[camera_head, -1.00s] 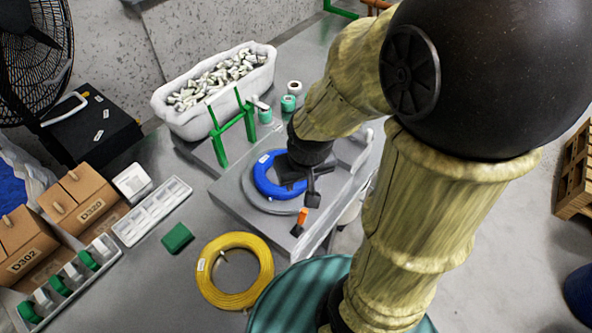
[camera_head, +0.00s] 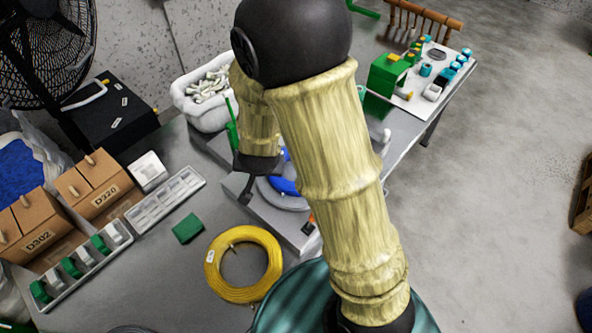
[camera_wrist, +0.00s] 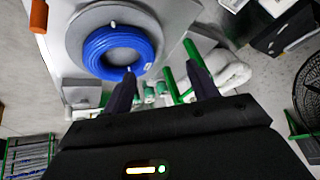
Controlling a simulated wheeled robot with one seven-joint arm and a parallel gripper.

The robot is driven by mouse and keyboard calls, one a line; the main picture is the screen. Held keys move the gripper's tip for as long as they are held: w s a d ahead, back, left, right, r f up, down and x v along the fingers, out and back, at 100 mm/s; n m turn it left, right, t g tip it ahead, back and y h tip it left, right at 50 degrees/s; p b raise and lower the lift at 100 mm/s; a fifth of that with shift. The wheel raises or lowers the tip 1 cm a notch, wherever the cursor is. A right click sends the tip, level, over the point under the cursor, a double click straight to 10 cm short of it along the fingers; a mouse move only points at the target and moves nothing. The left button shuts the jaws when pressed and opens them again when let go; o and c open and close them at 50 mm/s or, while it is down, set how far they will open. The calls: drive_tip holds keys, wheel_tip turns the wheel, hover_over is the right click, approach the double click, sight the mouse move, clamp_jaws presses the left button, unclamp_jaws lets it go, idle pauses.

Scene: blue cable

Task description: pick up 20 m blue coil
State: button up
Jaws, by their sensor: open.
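The blue coil (camera_head: 285,186) lies flat on a round grey disc on a raised grey platform; my arm hides much of it in the head view. In the wrist view the whole blue coil (camera_wrist: 88,48) shows as a ring at upper left, with small white ties. My gripper (camera_head: 246,188) is over the platform's left side, left of the coil. In the wrist view my gripper (camera_wrist: 161,70) is open and empty, its fingers spread apart, with the coil beyond and left of the space between them.
A yellow coil (camera_head: 212,264) lies on the table in front of the platform. A green stand (camera_head: 232,130) and a white tub (camera_head: 205,112) of small parts are behind it. Cardboard boxes (camera_head: 40,232) and a white tray (camera_head: 166,200) are at left. An orange-tipped item (camera_wrist: 38,16) is beside the disc.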

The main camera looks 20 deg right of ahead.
drive_tip(key=a+f+m+t+h, duration=0.3)
drive_tip(key=f+t+h, duration=0.2)
drive_tip(key=f+h, duration=0.3)
drive_tip(key=shift+s+a+f+b, duration=0.15)
drive_tip(key=shift+s+a+b, duration=0.2)
drive_tip(key=shift+s, duration=0.05)
drive_tip(key=p+x, duration=0.2)
drive_tip(key=x, duration=1)
drive_tip(key=shift+w+f, duration=0.1)
drive_tip(key=shift+w, duration=0.1)
drive_tip(key=p+x, duration=0.1)
drive_tip(key=x, duration=0.1)
drive_tip(key=p+x, duration=0.1)
drive_tip(key=x, duration=0.2)
drive_tip(key=shift+a+f, duration=0.15)
drive_tip(key=shift+f, duration=0.15)
